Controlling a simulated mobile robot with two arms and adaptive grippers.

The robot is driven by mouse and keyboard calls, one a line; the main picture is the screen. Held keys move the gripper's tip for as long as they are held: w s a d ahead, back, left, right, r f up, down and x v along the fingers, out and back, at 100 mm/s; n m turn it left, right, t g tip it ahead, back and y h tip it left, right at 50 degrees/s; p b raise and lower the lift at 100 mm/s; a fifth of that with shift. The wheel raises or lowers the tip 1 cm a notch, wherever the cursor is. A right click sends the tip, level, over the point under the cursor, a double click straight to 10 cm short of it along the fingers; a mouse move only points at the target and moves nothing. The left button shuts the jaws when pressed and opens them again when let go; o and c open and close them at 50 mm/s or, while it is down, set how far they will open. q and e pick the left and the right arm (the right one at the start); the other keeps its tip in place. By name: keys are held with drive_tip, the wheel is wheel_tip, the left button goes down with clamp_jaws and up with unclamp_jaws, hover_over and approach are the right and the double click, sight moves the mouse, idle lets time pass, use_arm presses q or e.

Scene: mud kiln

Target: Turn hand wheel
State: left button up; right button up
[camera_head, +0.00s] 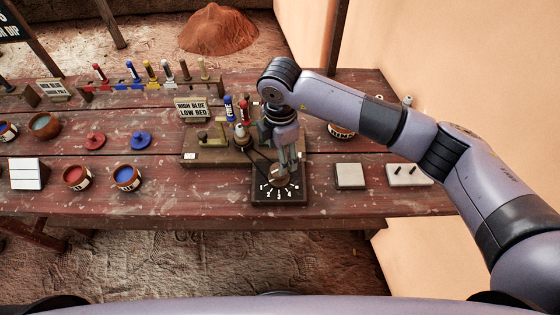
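The hand wheel looks to be the small brown round knob (279,180) on a dark square plate (262,197) with white dial marks, near the front edge of the table. My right gripper (283,164) points down onto this knob from above, its fingertips at or just over it. The fingers and wrist hide the knob's back part. I cannot tell whether the fingers are closed on it or only beside it. My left gripper is not in view.
Pale blocks (350,176) lie right of the dial. Pots and lids (126,177) stand left. The table front (200,197) is clear.

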wheel_tip(320, 180, down, 6)
drive_tip(key=shift+f+p, duration=0.1)
drive_tip(key=shift+p, duration=0.35)
drive_tip(key=c, duration=1.2)
drive_tip(key=shift+o, duration=0.2)
